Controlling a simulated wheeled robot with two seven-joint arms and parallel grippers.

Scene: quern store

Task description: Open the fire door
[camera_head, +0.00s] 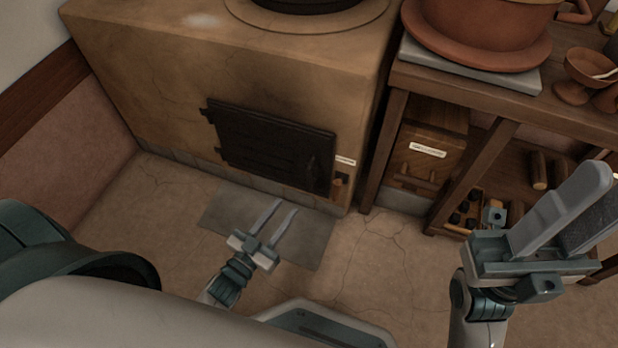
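The fire door (270,150) is a dark metal panel low in the front of the clay stove, and it looks closed. Its hinges show at the left edge. My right gripper (604,182) is open and empty at the far right, in front of the wooden shelf.
The clay stove (160,75) fills the upper left. A grey plate (310,240) lies on the floor before it. A wooden shelf unit (480,85) stands to the right with a large clay vessel (480,50), a labelled box (428,150) and bowls. The cracked floor between is clear.

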